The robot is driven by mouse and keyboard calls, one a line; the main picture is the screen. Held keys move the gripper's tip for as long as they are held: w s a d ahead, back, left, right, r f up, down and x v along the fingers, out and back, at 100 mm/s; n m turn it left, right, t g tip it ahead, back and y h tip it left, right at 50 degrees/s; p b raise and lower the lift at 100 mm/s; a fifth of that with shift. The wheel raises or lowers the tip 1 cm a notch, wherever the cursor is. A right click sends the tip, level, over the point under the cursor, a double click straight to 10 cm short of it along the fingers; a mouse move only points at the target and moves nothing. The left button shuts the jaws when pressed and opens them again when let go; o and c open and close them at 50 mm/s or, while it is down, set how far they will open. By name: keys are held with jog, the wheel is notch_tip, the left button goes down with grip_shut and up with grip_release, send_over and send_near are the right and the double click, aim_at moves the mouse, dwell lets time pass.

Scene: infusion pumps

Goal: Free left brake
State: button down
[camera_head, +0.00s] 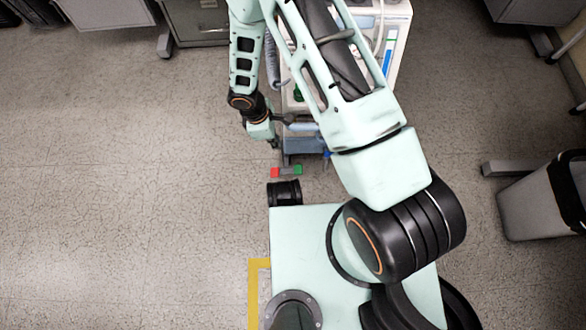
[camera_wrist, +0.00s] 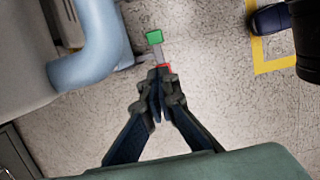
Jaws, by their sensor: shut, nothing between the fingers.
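The left brake of the cart (camera_head: 397,28) is a small pedal with a red end (camera_head: 275,172) and a green end (camera_head: 297,169), low by the floor at the cart's near side. In the wrist view the green end (camera_wrist: 153,37) lies farther off, joined by a grey bar to the red end (camera_wrist: 165,67). My gripper (camera_head: 274,144) points down just above the red end. In the wrist view my gripper (camera_wrist: 158,76) is shut and empty, its tips overlapping part of the red end. I cannot tell whether they touch it.
A pale blue curved tube (camera_wrist: 98,50) of the cart passes left of the fingers. Yellow floor tape (camera_head: 253,290) lies beside my base. A grey bin (camera_head: 535,205) stands at the right. The floor (camera_head: 120,180) to the left is clear.

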aim_at(295, 172)
jog(key=b+x, duration=0.8)
jog(key=x, duration=1.5)
jog(key=shift+s+f, duration=0.1)
jog(key=shift+f, duration=0.25)
